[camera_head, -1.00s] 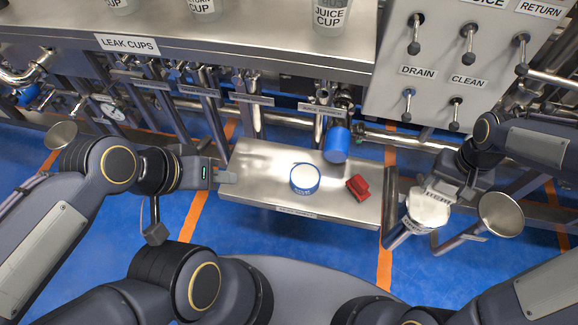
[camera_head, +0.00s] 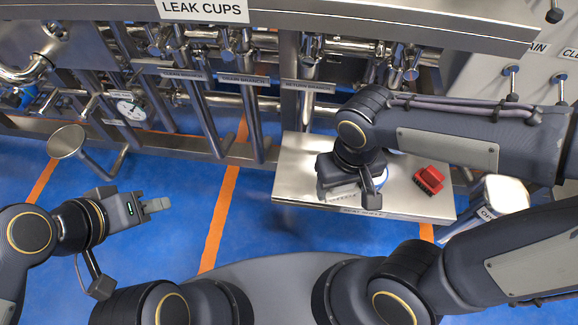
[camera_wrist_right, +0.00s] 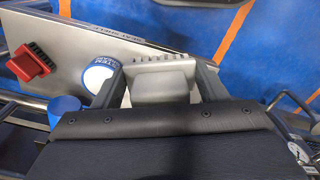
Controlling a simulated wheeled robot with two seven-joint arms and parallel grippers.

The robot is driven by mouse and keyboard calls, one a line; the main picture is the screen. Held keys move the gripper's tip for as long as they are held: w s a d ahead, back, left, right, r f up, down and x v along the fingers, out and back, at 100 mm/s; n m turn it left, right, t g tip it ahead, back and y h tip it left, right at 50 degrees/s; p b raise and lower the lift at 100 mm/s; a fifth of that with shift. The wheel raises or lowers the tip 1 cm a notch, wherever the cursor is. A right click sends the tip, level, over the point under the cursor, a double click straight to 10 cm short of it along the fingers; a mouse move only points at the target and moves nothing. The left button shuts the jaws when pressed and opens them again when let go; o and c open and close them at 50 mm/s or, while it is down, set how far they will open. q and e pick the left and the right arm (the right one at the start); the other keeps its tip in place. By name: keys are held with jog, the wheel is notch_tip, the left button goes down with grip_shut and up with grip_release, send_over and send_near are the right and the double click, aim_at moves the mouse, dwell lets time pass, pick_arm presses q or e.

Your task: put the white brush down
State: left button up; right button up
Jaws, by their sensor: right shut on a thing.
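The white brush (camera_wrist_right: 160,82) is held between the two fingers of my right gripper (camera_wrist_right: 162,85), its bristles facing away from the palm. In the head view the brush (camera_head: 343,192) shows below my right gripper (camera_head: 340,182), at the front left part of the steel shelf (camera_head: 295,160). I cannot tell whether it touches the shelf. In the wrist view it overlaps the shelf's front edge. My left gripper (camera_head: 155,206) is empty over the blue floor, left of the shelf; its finger gap is unclear.
A red brush (camera_head: 429,180) lies on the shelf's right part. A round blue-and-white tub (camera_wrist_right: 97,76) and a blue cylinder (camera_wrist_right: 65,110) are near the right gripper in the wrist view. A white-topped bin (camera_head: 507,193) stands right of the shelf. Pipes run behind.

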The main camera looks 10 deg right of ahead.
jog(key=w+a+f+b, duration=0.1)
jog(key=w+f, duration=0.2)
jog(key=w, duration=0.1)
jog(key=w+f+b, duration=0.1)
jog(key=w+f, duration=0.2)
jog(key=w, duration=0.1)
jog(key=w+a+f+b, duration=0.1)
jog(key=w+f, duration=0.2)
jog(key=w, duration=0.1)
jog(key=shift+w+a+b, duration=0.2)
jog(key=shift+a+b, duration=0.15)
jog(key=shift+b, duration=0.05)
jog(key=shift+w+a+f+b, duration=0.1)
jog(key=shift+w+f+b, duration=0.1)
jog(key=shift+f, duration=0.45)
jog(key=shift+w+d+f+b, duration=0.1)
jog(key=shift+f+b, duration=0.15)
jog(key=shift+f, duration=0.4)
jog(key=shift+w+a+f+b, duration=0.1)
jog(key=shift+f+b, duration=0.1)
jog(key=shift+f, duration=0.45)
jog(key=shift+f, duration=0.25)
jog(key=o, duration=1.2)
jog(key=shift+r, duration=0.1)
